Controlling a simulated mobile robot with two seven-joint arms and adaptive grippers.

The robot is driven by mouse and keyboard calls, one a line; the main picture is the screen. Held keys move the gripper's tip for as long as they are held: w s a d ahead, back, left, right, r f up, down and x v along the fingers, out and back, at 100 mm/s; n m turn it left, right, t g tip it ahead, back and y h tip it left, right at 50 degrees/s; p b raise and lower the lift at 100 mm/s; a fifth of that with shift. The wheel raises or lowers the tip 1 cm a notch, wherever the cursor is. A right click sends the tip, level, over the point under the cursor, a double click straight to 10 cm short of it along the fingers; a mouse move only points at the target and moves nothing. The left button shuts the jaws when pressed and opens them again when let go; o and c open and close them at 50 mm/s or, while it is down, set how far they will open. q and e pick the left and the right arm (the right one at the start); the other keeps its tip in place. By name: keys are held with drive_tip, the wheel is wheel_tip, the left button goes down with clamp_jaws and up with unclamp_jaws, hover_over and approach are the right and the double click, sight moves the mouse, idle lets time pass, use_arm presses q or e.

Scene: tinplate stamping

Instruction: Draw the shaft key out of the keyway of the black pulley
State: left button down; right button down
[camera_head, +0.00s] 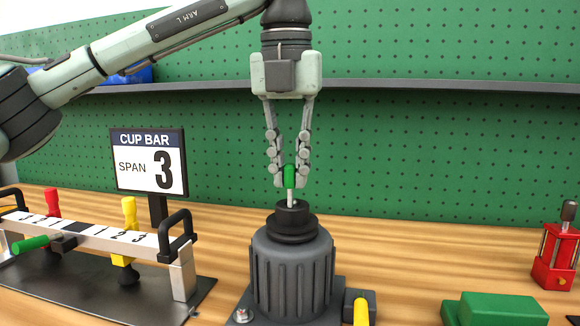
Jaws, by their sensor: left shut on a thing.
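The black pulley (291,222) sits on top of a grey ribbed motor-like body (292,278) at the lower middle. A thin silver piece (290,198), which looks like the shaft or the shaft key, stands upright at its centre. A green piece (290,174) sits right above the silver piece. My left gripper (289,180) points straight down over the pulley, shut on the green piece. I cannot tell whether the silver and green parts are one piece. The keyway is hidden from this angle. My right gripper is out of view.
A "CUP BAR SPAN 3" sign (148,162) stands left, behind a numbered bar (92,231) with red, yellow and green handles. A yellow-ended part (361,311) adjoins the motor's base. A green block (500,309) and red device (556,258) stand right. Bare table lies between.

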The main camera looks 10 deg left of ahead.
use_arm(q)
drive_tip(key=shift+r+p, duration=0.7)
drive_tip(key=shift+r, duration=0.2)
drive_tip(key=shift+r, duration=0.1)
drive_tip(key=shift+r+p, duration=0.45)
drive_tip(key=shift+r, duration=1.5)
